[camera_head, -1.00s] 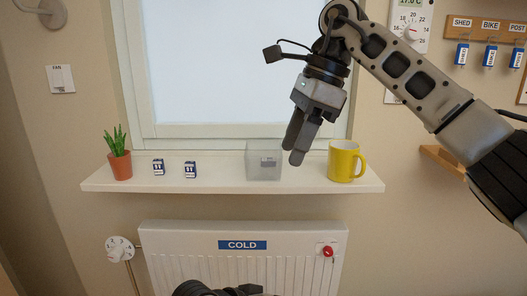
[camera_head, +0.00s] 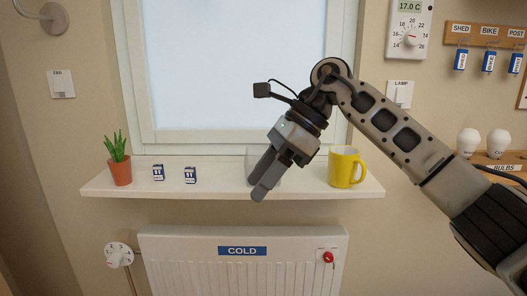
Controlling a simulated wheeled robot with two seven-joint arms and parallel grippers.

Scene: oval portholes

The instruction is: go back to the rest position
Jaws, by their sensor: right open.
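My right gripper (camera_head: 262,178) hangs in front of the window shelf, its arm coming in from the right. Its fingers point down and to the left, and it is open with nothing seen between them. It hides most of a clear box (camera_head: 253,158) on the shelf. My left gripper does not show.
Below is a radiator (camera_head: 200,272) with a red knob (camera_head: 328,257). A key rack (camera_head: 488,34) and bulbs (camera_head: 498,142) are at right.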

